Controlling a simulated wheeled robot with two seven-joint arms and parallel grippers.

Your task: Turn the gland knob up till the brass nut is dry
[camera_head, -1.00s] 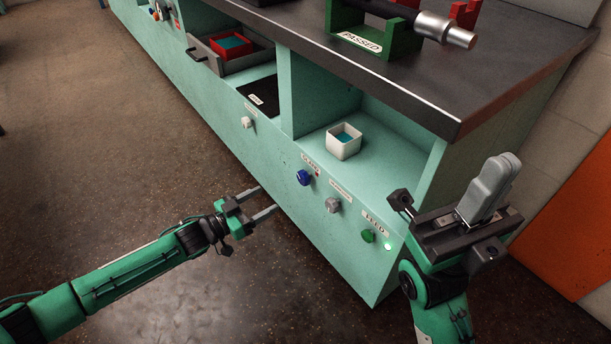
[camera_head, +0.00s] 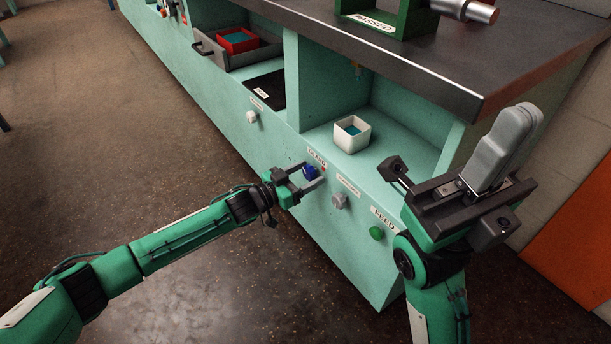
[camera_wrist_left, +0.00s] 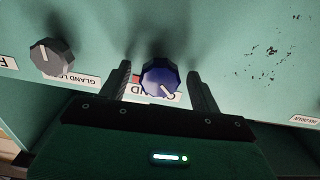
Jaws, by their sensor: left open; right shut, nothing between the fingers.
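The blue gland knob (camera_head: 309,172) is on the green cabinet front. It also shows in the left wrist view (camera_wrist_left: 160,77), with a white pointer mark and a label partly hidden behind it. My left gripper (camera_head: 317,174) is open, with one finger on each side of the knob; a gap shows beside it in the wrist view. My right gripper (camera_head: 512,130) is shut and empty at the right, in front of the cabinet.
A grey knob (camera_head: 340,201), whose label begins "GLAND LO", sits beside the blue one, also in the wrist view (camera_wrist_left: 51,58). A green knob (camera_head: 376,233) sits below FEED. Another pale knob (camera_head: 252,117) is further left. A drawer holds a red tray (camera_head: 238,41).

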